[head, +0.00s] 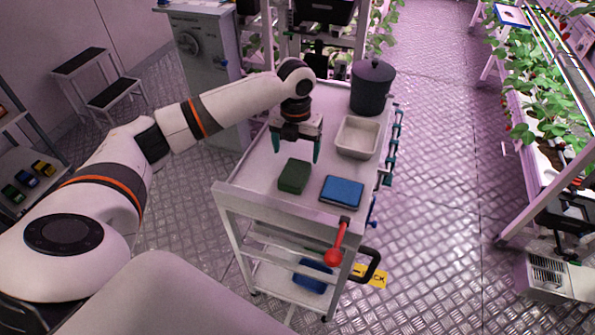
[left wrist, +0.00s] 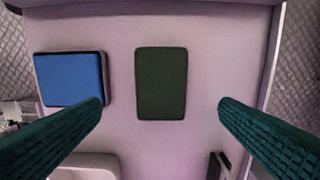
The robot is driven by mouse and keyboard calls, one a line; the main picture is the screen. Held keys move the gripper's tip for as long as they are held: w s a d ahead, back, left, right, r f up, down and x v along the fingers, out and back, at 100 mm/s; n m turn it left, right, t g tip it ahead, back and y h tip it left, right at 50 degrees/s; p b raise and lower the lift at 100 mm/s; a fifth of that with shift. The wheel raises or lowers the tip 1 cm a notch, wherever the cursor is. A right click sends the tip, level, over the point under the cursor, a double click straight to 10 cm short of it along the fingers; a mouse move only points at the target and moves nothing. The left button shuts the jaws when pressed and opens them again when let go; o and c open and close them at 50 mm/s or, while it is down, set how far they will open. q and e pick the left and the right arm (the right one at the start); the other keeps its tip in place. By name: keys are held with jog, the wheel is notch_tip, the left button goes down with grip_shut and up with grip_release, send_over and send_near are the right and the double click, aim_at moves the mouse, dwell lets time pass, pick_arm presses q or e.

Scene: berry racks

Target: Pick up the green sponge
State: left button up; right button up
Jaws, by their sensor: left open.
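The green sponge (head: 294,176) lies flat on the top of the cart (head: 262,165), left of a blue pad (head: 341,191). It also shows in the left wrist view as a dark green rectangle (left wrist: 161,83) near the middle. My left gripper (head: 296,154) is open above the cart top, just behind the sponge in the head view. In the left wrist view its two teal fingers (left wrist: 160,103) stand wide apart with nothing between them, and the sponge lies ahead of the gap. My right gripper is not in view.
A pale tray (head: 357,137) and a dark lidded pot (head: 371,87) stand at the back of the cart. A red-knobbed lever (head: 335,255) sticks out at the cart's front. A plant rack (head: 530,140) stands on the right, with clear floor between.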

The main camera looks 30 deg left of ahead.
aim_at(295, 172)
pick_arm(q)
jog(key=shift+s+f, duration=0.2)
jog(key=shift+f, duration=0.95)
jog(key=shift+w+f, duration=0.15)
jog(key=shift+f, duration=0.5)
jog(key=f, duration=0.1)
jog(key=f+p, duration=0.1)
jog(key=f, duration=0.1)
jog(key=shift+s+f, duration=0.25)
jog(key=shift+f, duration=0.55)
jog(key=c, duration=1.1)
